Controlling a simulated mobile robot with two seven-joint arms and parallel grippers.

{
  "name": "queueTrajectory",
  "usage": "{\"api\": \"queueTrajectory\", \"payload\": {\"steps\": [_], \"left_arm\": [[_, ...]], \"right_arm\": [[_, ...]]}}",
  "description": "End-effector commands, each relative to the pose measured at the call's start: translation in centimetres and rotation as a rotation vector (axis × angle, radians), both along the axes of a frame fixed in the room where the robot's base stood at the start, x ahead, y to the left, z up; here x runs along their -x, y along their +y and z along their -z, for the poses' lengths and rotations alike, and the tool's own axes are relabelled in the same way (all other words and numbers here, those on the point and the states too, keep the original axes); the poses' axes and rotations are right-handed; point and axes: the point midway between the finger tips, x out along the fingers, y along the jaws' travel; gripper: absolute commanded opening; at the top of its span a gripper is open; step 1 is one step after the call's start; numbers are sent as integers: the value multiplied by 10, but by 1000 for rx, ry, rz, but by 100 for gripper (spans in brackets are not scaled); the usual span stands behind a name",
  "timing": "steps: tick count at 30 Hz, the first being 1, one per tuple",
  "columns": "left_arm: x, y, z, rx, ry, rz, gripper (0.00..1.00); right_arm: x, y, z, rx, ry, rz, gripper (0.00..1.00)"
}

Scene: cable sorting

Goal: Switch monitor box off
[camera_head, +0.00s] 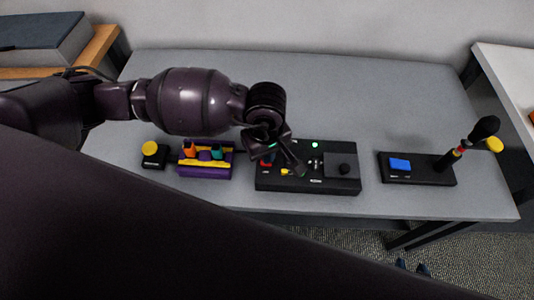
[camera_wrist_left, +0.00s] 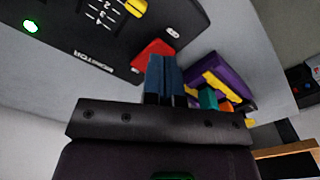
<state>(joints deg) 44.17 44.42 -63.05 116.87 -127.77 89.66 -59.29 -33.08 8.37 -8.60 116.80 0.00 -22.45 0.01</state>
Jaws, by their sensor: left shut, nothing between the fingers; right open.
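The black monitor box (camera_head: 325,186) stands near the front middle of the table. A green light (camera_head: 315,144) is lit on it. Its label, green light and yellow slider knob show in the left wrist view (camera_wrist_left: 75,40). A red switch (camera_wrist_left: 153,53) sits near the box's edge; it is partly covered by my arm in the head view (camera_head: 266,163). My left gripper (camera_head: 297,167) is over the box. Its fingers (camera_wrist_left: 165,62) are shut and empty, with the tips close beside the red switch; I cannot tell whether they touch it. My right gripper is out of view.
A purple box (camera_head: 205,173) with coloured parts and a yellow-button box (camera_head: 152,155) stand to the left. A black box with a blue button (camera_head: 400,164) and a tilted black-tipped stick (camera_head: 482,130) is at the right. The table's back right (camera_head: 400,90) is clear.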

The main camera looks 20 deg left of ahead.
Motion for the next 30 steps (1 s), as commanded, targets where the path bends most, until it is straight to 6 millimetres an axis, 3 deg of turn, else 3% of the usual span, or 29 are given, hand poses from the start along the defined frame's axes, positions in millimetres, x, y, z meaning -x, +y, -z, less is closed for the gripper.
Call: {"api": "queueTrajectory", "payload": {"steps": [30], "left_arm": [[0, 0, 13, -1, 1, 0, 0]], "right_arm": [[3, 2, 10, -6, 14, 4, 43]]}}
